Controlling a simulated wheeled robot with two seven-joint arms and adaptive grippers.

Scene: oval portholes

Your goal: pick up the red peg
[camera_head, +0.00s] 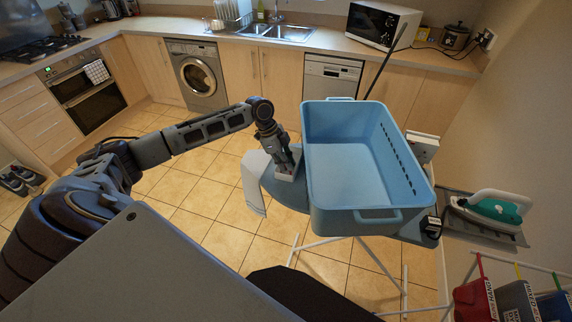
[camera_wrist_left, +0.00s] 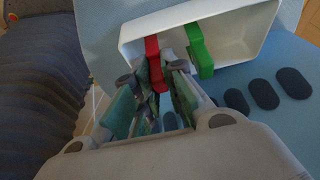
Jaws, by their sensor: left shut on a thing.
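The red peg (camera_wrist_left: 152,50) is in a small white box (camera_wrist_left: 130,36), its upper end showing by my left fingertips. A green peg (camera_wrist_left: 199,50) stands just right of it in the same box. In the head view my left gripper (camera_head: 288,162) points down into the white box (camera_head: 278,177), left of the blue tub (camera_head: 380,218). The pegs are too small to tell clearly there. My right gripper is not in view.
The tub stands on an ironing board (camera_head: 293,195), close to my left gripper. A white cloth (camera_head: 254,180) hangs over the board's left end. An iron (camera_head: 495,207) rests at the right. Dark oval holes (camera_wrist_left: 264,94) show in a blue wall beside the gripper.

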